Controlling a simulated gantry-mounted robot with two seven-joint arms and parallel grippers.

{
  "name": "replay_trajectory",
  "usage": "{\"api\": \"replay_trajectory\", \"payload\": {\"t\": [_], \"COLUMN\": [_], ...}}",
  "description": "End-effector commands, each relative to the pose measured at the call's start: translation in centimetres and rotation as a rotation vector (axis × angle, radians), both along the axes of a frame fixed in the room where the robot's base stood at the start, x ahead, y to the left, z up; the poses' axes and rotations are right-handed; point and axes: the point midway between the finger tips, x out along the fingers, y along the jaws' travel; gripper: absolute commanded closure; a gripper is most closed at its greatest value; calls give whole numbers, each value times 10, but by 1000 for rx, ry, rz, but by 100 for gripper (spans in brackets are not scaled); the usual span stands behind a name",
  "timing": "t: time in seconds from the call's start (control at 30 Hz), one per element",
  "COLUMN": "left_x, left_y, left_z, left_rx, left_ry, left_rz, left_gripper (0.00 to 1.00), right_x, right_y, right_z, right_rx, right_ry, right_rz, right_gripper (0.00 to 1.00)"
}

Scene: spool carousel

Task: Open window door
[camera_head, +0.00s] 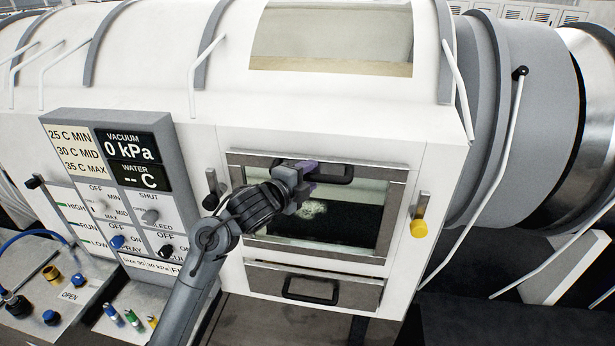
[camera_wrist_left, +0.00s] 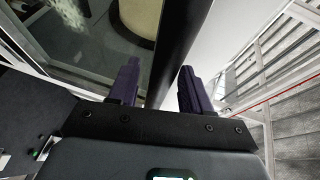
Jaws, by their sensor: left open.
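The window door (camera_head: 362,222) is a framed dark glass panel on the white front of the large machine, and it looks closed. Its black handle (camera_head: 338,173) runs along the upper edge of the frame. My left gripper (camera_head: 308,178) is at the left part of this handle. In the left wrist view the black handle bar (camera_wrist_left: 182,42) passes between the two purple fingers of my left gripper (camera_wrist_left: 160,88), which are open with visible gaps beside the bar. My right gripper is in neither view.
A yellow-tipped latch (camera_head: 418,227) is right of the window, and a dark knob latch (camera_head: 211,195) is left. A drawer with a black handle (camera_head: 311,290) is below. A control panel (camera_head: 112,195) stands left, and a white rail (camera_head: 495,180) is right.

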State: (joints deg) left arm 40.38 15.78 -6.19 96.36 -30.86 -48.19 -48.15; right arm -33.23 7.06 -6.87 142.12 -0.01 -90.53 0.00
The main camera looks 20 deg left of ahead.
Motion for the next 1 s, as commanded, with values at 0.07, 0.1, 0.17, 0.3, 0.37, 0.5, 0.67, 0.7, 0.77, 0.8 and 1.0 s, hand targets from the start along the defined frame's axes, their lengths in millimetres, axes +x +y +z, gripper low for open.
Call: {"api": "replay_trajectory", "payload": {"t": [0.07, 0.1, 0.17, 0.3, 0.37, 0.5, 0.67, 0.7, 0.77, 0.8, 1.0], "left_x": [0, 0, 0, 0, 0, 0, 0, -1, -1, -2, -10], "left_y": [0, 0, 0, 0, 0, 0, 0, 0, -1, -2, -15], "left_z": [0, 0, 0, 0, 0, 0, 0, 0, -1, -2, -9], "left_rx": [0, 0, 0, 0, 0, 0, 0, 0, 1, 2, 9], "left_ry": [0, 0, 0, 0, 0, 0, 0, -1, -3, -7, -47], "left_rz": [0, 0, 0, 0, 0, 0, 0, 0, -1, -3, -18], "left_gripper": [52, 52, 59, 81, 90, 100, 100, 100, 100, 100, 100], "right_x": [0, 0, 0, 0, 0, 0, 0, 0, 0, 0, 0], "right_y": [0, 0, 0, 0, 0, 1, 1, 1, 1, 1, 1], "right_z": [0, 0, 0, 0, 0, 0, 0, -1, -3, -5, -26], "right_rx": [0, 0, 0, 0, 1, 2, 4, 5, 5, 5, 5], "right_ry": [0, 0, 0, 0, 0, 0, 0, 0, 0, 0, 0], "right_rz": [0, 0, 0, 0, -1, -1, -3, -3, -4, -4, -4], "right_gripper": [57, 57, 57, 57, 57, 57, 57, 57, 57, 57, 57]}}
